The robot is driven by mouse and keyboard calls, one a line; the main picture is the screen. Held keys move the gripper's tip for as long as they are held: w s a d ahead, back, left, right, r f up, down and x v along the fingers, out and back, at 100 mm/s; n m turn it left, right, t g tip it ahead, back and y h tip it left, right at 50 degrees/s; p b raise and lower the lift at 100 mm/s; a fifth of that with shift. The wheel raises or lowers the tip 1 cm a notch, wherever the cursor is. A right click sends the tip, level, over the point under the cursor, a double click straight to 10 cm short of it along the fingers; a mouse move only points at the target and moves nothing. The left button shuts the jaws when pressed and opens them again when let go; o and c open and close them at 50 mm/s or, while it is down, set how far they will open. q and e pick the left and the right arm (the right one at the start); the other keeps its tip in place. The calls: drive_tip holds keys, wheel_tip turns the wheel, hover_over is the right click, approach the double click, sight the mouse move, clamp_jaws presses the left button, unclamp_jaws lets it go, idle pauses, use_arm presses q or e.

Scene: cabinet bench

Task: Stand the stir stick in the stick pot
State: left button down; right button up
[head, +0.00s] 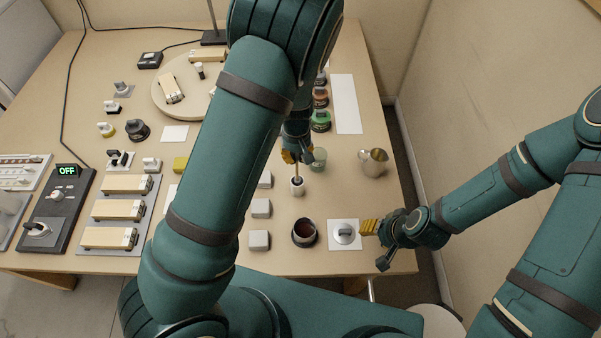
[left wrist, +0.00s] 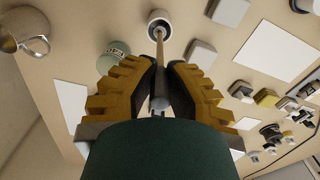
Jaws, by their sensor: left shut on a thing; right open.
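The stir stick (left wrist: 160,55) is a thin tan stick between the yellow fingers of my left gripper (left wrist: 158,85), which is shut on it. The stick pot is a small white cup (left wrist: 160,22) with a dark opening. In the wrist view the stick's far end overlaps this opening; I cannot tell how deep it sits. In the head view my left gripper (head: 296,156) is just above the pot (head: 298,188), partly hidden by my left arm, and the stick (head: 297,176) points down at it. My right gripper (head: 369,228) is open and empty at the front right.
A dark cup of brown liquid (head: 304,232) and a white pad (head: 336,243) are in front. Grey blocks (head: 260,209) lie to the left.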

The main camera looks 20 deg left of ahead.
use_arm(q)
hover_over(297, 179)
drive_tip(key=f, duration=0.6)
drive_tip(key=shift+w+b, duration=0.2)
drive_tip(key=shift+b, duration=0.2)
drive_tip(key=shift+f, duration=0.2)
drive_tip(key=shift+f, duration=0.1)
drive_tip(key=c, duration=1.1)
unclamp_jaws()
